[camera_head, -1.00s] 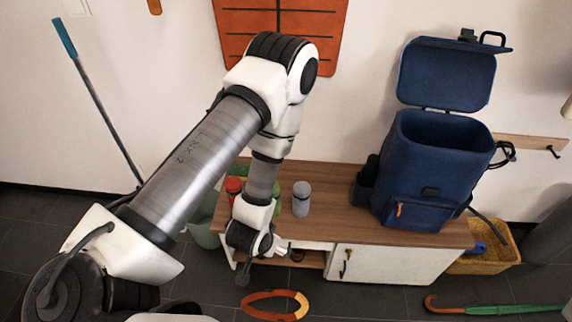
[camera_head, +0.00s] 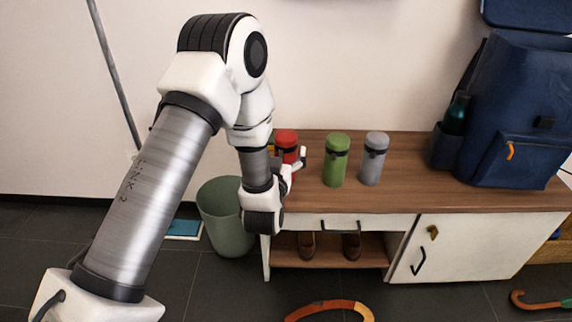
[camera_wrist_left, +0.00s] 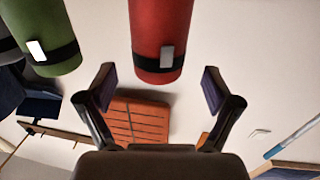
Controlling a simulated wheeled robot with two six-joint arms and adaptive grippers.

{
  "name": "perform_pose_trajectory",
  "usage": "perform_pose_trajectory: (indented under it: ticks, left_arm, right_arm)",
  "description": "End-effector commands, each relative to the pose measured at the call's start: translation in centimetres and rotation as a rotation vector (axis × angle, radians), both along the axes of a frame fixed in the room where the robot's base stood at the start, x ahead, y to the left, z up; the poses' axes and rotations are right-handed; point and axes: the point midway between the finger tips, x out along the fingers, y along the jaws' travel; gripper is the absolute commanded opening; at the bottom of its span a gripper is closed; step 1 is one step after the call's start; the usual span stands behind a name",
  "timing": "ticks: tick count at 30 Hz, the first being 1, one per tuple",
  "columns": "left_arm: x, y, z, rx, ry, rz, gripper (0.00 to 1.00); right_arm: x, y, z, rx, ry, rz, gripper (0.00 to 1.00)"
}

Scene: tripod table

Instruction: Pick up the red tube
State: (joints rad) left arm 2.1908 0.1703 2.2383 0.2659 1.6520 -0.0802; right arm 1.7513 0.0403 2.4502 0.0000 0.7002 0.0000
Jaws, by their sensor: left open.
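The red tube (camera_head: 286,141), with a dark band near its top, stands at the left end of the wooden bench top, partly hidden by my left gripper. In the left wrist view, which looks inverted, the red tube (camera_wrist_left: 160,38) lines up with the gap between my fingers. My left gripper (camera_head: 292,170) is open beside the tube; its two fingertips (camera_wrist_left: 158,88) are apart with clear space on both sides of the tube. I cannot tell how deep the tube sits between them. My right gripper is not in view.
A green tube (camera_head: 336,162) and a grey tube (camera_head: 374,160) stand to the right on the bench (camera_head: 420,190). A blue backpack (camera_head: 515,110) stands farther right. A green bin (camera_head: 225,222) is on the floor at the bench's left end.

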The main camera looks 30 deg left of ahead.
Motion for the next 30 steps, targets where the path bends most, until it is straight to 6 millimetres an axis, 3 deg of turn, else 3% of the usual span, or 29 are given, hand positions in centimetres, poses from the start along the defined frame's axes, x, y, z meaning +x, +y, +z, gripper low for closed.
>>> perform_pose_trajectory:
  ticks: [4,7,14,17,22,30]
  left_arm:
    - [2.5,1.0,-0.3,-0.001,-0.005,0.001,0.9]
    - [3.9,1.6,-0.1,-0.001,-0.002,0.0,0.9]
    - [4.3,1.8,0.1,0.0,0.002,-0.002,0.9]
    - [4.3,1.8,0.1,0.0,0.002,-0.002,0.62]
    - [4.3,1.7,0.1,0.0,0.003,-0.002,0.01]
    - [4.3,1.7,0.2,0.0,0.001,-0.002,0.0]
  right_arm:
    - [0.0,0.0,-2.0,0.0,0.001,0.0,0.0]
    - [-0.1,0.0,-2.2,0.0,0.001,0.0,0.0]
    - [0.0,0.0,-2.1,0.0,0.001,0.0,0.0]
    - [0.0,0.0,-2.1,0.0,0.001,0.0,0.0]
    - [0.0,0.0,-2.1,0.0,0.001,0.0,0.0]
    - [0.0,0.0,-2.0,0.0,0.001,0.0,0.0]
